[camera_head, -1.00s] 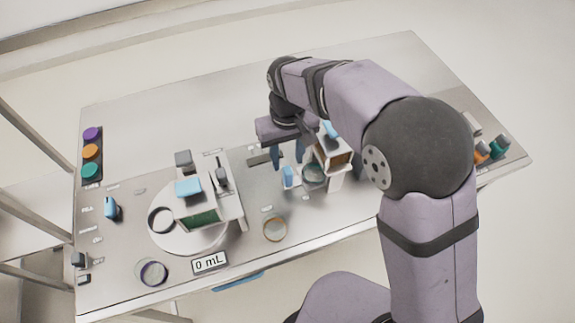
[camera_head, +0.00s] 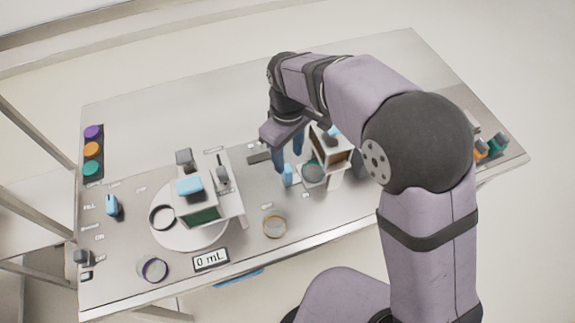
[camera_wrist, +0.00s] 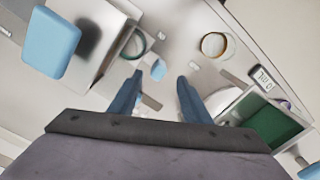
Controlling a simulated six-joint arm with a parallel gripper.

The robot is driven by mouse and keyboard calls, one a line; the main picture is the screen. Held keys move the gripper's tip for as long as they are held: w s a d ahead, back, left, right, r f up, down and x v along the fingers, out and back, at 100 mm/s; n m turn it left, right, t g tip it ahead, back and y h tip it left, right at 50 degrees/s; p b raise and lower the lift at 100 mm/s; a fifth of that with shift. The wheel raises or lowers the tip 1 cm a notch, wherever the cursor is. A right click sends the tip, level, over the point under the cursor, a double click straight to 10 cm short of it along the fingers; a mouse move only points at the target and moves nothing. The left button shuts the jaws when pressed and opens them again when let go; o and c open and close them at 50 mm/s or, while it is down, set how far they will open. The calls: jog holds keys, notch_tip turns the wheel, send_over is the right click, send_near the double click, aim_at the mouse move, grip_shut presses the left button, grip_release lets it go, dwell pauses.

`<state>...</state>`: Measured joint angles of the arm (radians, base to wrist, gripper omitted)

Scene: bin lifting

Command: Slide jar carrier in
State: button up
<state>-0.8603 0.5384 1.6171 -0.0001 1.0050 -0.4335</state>
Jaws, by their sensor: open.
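The jar carrier (camera_head: 299,181) is a small light tray at the mouth of the right-hand station (camera_head: 331,153). A round clear jar (camera_head: 312,173) stands at its inner end, and a blue upright handle (camera_head: 287,175) is at its left end. My gripper (camera_head: 288,149) is open and empty, above and behind the handle in the head view. In the wrist view, the blue handle (camera_wrist: 158,69) shows beyond and between the spread fingertips of my gripper (camera_wrist: 159,80), with no contact visible. The jar (camera_wrist: 138,44) is partly hidden by the station there.
A second station (camera_head: 208,195) with a blue lever stands on a round white plate at left. A loose ring-shaped dish (camera_head: 275,226) lies in front of the carrier. A "0 mL" display (camera_head: 210,260) is near the front edge. Coloured buttons (camera_head: 92,149) line the left edge.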

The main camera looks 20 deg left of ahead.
aim_at(288, 168)
jog(key=n, duration=0.6)
jog(key=shift+w+a+f+n, duration=0.1)
jog(key=shift+n, duration=0.3)
jog(key=n, duration=0.5)
jog(key=shift+f+p, duration=1.25)
jog(key=shift+f, duration=2.4)
jog(key=shift+c, duration=0.6)
